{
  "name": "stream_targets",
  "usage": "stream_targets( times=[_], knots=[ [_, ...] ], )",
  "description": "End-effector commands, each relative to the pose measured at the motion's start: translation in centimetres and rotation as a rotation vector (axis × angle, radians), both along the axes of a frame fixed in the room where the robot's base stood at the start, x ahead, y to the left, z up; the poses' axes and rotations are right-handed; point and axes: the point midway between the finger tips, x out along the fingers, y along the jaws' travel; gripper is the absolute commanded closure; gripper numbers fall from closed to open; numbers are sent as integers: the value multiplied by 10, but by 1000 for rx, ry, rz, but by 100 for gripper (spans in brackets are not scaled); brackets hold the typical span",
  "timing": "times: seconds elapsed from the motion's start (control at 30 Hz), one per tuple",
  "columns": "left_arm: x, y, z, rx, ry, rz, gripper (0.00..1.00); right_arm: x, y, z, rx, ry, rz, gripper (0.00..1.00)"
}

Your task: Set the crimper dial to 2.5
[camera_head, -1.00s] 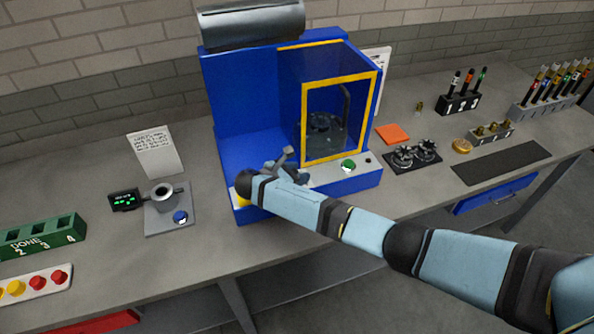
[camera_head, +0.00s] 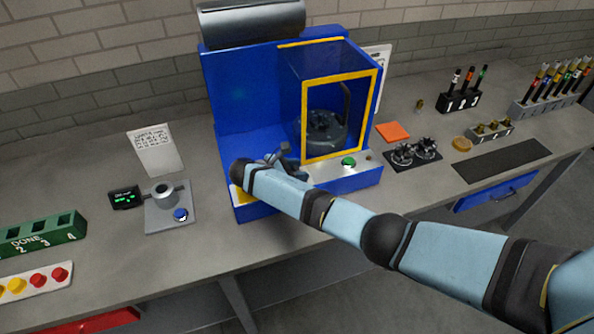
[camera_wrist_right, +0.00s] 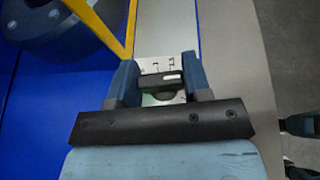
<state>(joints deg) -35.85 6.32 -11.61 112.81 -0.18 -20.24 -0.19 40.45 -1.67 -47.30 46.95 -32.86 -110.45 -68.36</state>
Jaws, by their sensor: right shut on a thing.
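The blue crimper (camera_head: 232,110) stands on the bench, with a yellow-framed window at its right side. A black dial with a white pointer mark (camera_wrist_right: 162,80) sits on its pale front panel, beside printed scale marks too small to read for certain. My right gripper (camera_wrist_right: 158,82) is shut on the dial, a finger on either side of it. In the head view my right gripper (camera_head: 284,158) is at the crimper's front panel and its wrist hides the dial. My left gripper is not in view.
A green button (camera_head: 348,161) is on the panel right of my gripper. A round dark die head (camera_head: 325,132) is behind the yellow frame (camera_head: 340,77). A grey gauge stand (camera_head: 167,215) with a small display (camera_head: 124,198) is on the left. Black fittings (camera_head: 414,153) lie on the right.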

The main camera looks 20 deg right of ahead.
Motion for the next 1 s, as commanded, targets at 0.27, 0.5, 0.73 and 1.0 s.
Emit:
stream_targets(
  times=[0.27, 0.5, 0.73, 1.0],
  knots=[
    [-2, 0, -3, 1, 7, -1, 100, 0, -1, 0, -1, -1, 0, 45],
    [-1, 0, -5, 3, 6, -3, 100, 1, 0, 15, 1, -4, 0, 45],
    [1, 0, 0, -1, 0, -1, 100, -1, 1, 64, 7, -4, 0, 45],
    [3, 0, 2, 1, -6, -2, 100, 0, 0, 127, 5, -5, -1, 45]
  ],
)
